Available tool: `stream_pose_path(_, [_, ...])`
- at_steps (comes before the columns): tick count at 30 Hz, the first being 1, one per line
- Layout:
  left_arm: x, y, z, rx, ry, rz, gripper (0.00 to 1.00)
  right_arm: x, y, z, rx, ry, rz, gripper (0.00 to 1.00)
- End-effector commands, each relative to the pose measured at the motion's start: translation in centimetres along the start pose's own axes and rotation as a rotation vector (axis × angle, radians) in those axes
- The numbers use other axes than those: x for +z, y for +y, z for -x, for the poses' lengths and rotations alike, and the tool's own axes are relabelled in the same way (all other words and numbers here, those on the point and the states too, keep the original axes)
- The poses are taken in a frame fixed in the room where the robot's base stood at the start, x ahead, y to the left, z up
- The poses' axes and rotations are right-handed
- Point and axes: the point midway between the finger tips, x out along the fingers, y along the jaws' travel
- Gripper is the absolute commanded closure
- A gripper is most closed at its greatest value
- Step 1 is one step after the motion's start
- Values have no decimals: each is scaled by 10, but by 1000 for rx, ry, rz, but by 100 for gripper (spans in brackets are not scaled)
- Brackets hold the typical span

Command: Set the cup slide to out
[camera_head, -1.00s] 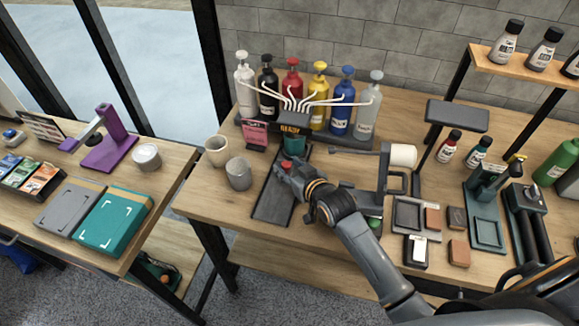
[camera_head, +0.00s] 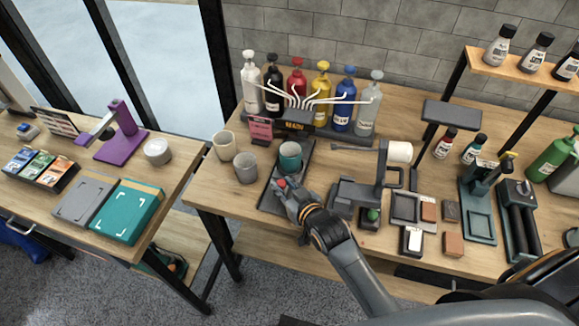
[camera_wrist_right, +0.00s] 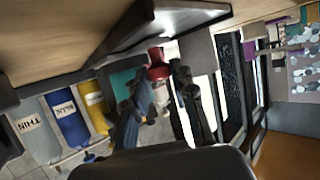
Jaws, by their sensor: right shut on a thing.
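The cup slide (camera_head: 304,158) is a dark track running from under the pump nozzles toward the front of the table. A teal cup (camera_head: 290,157) stands upright on it, clear in front of the nozzles; teal also shows in the right wrist view (camera_wrist_right: 122,78). The slide's red knob (camera_head: 281,182) is at the front of the cup and also shows in the right wrist view (camera_wrist_right: 156,62). My right gripper (camera_head: 284,189) is shut on the red knob; its fingers partly hide it. My left gripper is not in view.
Several coloured pump bottles (camera_head: 321,95) stand behind the slide. The front left tabletop is clear.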

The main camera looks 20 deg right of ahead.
Motion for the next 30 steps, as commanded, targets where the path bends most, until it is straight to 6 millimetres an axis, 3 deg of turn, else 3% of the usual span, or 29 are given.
stream_pose_path(3, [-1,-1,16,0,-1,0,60,3,-19,19,-1,-1,-4,100])
stream_pose_path(12, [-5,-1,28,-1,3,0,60,16,-50,46,-1,2,-2,100])
stream_pose_path(28, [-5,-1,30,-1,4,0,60,21,-58,52,-3,2,-1,100])
stream_pose_path(29, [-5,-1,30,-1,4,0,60,21,-58,52,-3,2,-1,73])
stream_pose_path(30, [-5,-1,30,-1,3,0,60,21,-58,52,-3,1,-1,65])
